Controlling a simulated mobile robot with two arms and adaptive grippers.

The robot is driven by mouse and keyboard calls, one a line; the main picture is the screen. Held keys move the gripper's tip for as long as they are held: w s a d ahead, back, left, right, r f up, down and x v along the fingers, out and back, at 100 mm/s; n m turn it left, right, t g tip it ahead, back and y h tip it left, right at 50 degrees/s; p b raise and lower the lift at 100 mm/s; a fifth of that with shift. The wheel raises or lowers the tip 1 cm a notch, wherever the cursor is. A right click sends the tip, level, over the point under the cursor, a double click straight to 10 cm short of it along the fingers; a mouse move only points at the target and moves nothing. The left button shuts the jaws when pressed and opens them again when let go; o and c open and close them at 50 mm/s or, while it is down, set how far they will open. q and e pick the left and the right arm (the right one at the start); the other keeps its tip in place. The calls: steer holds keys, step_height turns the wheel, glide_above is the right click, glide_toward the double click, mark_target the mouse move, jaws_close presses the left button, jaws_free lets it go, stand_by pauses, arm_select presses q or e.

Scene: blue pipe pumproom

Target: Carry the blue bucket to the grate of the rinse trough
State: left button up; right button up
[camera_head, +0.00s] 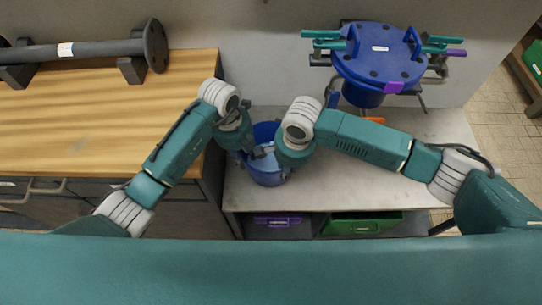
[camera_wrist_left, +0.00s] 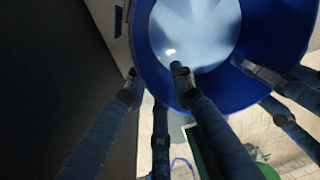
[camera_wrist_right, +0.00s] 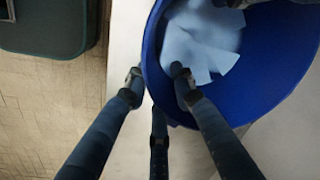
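The blue bucket (camera_head: 268,173) is in front of me at the left end of a pale bench top, upright, with pale blue and white material inside (camera_wrist_right: 200,45). I cannot tell whether it rests on the bench or hangs just above it. My left gripper (camera_head: 247,148) is at its left side. In the left wrist view, its fingers (camera_wrist_left: 157,85) converge on the bucket's rim (camera_wrist_left: 150,75), one inside and others outside. My right gripper (camera_head: 274,154) straddles the rim likewise on the right, as its fingers show (camera_wrist_right: 158,90). Finger contact is partly hidden. I cannot identify the trough grate.
A wooden workbench (camera_head: 90,110) with a flanged pipe (camera_head: 85,48) stands left. A blue flanged piece (camera_head: 380,60) with teal and purple clamps stands at the back right of the pale bench (camera_head: 350,190). A purple-handled bin (camera_head: 278,221) and a green bin (camera_head: 362,223) sit below. Tiled floor (camera_head: 495,115) lies right.

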arm_select(q)
jaws_close()
arm_select(e)
jaws_close()
arm_select(q)
steer(key=shift+d+r, duration=0.1)
steer(key=shift+d, duration=0.05)
arm_select(e)
steer(key=shift+w+a+r, duration=0.1)
steer(key=shift+w+r, duration=0.1)
